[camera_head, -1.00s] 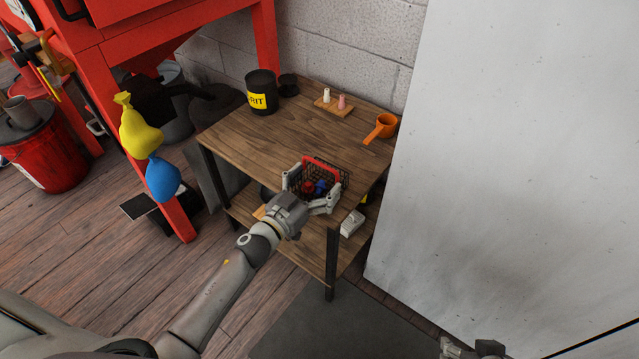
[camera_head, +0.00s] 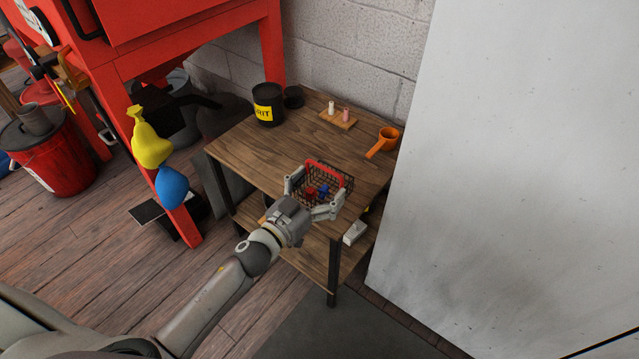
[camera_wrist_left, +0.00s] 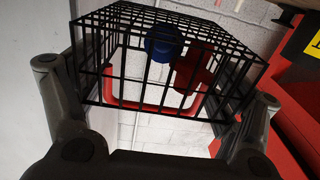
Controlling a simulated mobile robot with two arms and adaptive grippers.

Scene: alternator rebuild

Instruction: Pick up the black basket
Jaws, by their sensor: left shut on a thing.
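The black basket (camera_head: 342,181) is a small wire mesh basket with a red handle, at the front of the wooden table in the head view. It holds a red piece (camera_head: 311,193) and a blue piece (camera_head: 324,188). My left gripper (camera_head: 310,196) is shut on the basket, with one finger on each side of it. In the left wrist view the basket (camera_wrist_left: 150,50) fills the space between the fingers, and the red handle shows through the mesh. I cannot tell how far the basket is off the tabletop. My right gripper is out of view.
On the wooden table (camera_head: 270,145) stand a black tin with a yellow label (camera_head: 267,104), a dark cup (camera_head: 293,97), a small board (camera_head: 339,120) with two bottles, and an orange scoop (camera_head: 384,143). A pale panel (camera_head: 510,150) stands close on the right.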

